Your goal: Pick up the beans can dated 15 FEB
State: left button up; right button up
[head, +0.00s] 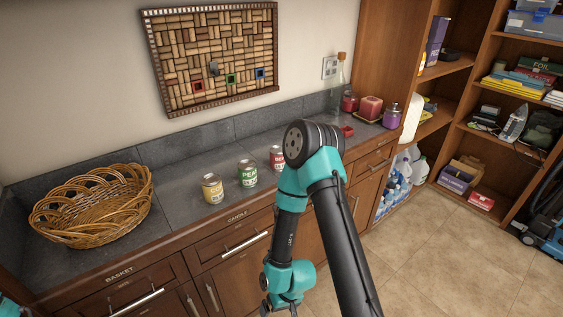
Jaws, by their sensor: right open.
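My right gripper (281,305) is low in front of the drawers, at the bottom edge, open and apart from the cans. Only a bit of my left arm shows at the lower left corner; its gripper is out of view.
A wicker basket (92,212) sits at the counter's left. Red jars or candles (370,107), a purple jar (391,116) and a glass bottle (338,95) stand at its right end. Drawers with bar handles line the front. Shelves (460,130) stand at right.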

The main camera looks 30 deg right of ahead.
pick_arm(q)
jog(key=shift+o, duration=0.2)
dwell(0.3)
jog(key=o, duration=1)
jog(key=shift+o, duration=0.2)
jog(key=shift+d, duration=0.1)
